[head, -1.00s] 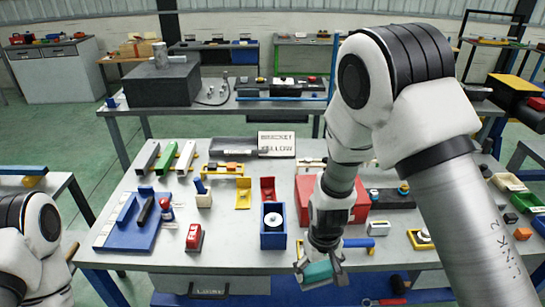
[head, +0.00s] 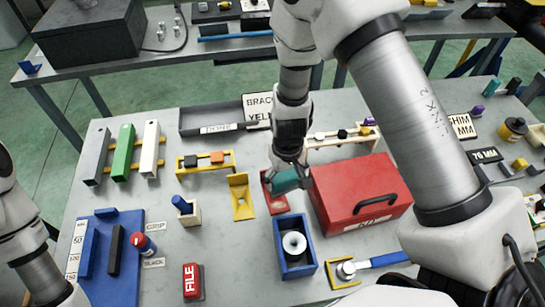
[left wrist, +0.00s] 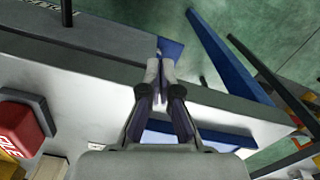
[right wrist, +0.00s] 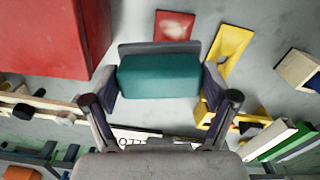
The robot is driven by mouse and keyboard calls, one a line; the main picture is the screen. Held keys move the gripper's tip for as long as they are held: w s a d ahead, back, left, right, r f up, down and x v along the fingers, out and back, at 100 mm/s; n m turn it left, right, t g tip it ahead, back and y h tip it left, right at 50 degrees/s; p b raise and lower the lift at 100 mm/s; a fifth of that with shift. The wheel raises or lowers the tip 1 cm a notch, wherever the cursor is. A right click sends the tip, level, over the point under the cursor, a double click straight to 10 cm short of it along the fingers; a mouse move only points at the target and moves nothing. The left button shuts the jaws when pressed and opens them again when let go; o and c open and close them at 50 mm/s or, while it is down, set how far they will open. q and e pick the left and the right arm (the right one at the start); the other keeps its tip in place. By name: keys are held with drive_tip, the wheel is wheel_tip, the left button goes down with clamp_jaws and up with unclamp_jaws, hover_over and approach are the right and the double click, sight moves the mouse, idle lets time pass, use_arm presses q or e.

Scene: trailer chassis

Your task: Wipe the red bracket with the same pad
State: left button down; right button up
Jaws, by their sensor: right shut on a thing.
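The red bracket (head: 276,204) stands on the grey table between the yellow bracket (head: 242,196) and the red toolbox (head: 345,200). It also shows in the right wrist view (right wrist: 174,25), with a pale smudge on its face. My right gripper (head: 288,176) is shut on the teal pad (head: 285,182), which also shows between the fingers in the right wrist view (right wrist: 158,76). In the head view the pad overlaps the bracket's upper part; I cannot tell whether they touch. My left gripper (left wrist: 160,72) has its fingers together and empty, near the table's front edge.
A blue box (head: 281,262) with a white disc stands just in front of the red bracket. A yellow rack (head: 205,165) with small blocks is behind to the left. A grey tray (head: 215,120) lies farther back. Bare table lies left of the blue box.

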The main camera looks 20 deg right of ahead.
sight(287, 189)
drive_tip(key=shift+s+f, duration=0.15)
drive_tip(key=shift+s, duration=0.1)
drive_tip(key=f+b, duration=0.2)
drive_tip(key=s+f+b, duration=0.1)
drive_tip(key=f+b, duration=0.1)
drive_tip(key=shift+f, duration=0.35)
drive_tip(key=shift+w+f+b, duration=0.2)
drive_tip(key=shift+f+b, duration=0.1)
drive_tip(key=shift+b, duration=0.1)
drive_tip(key=shift+s+r, duration=0.25)
drive_tip(key=shift+s, duration=0.15)
use_arm(q)
drive_tip(key=f, duration=0.1)
drive_tip(key=s+f, duration=0.1)
drive_tip(key=f, duration=0.2)
drive_tip(key=shift+s+f, duration=0.3)
drive_tip(key=shift+s, duration=0.05)
use_arm(e)
drive_tip(key=shift+w, duration=0.1)
use_arm(q)
drive_tip(key=shift+w, duration=0.15)
use_arm(e)
drive_tip(key=shift+w+f, duration=0.15)
use_arm(q)
drive_tip(key=shift+f, duration=0.25)
use_arm(e)
drive_tip(key=shift+f, duration=0.15)
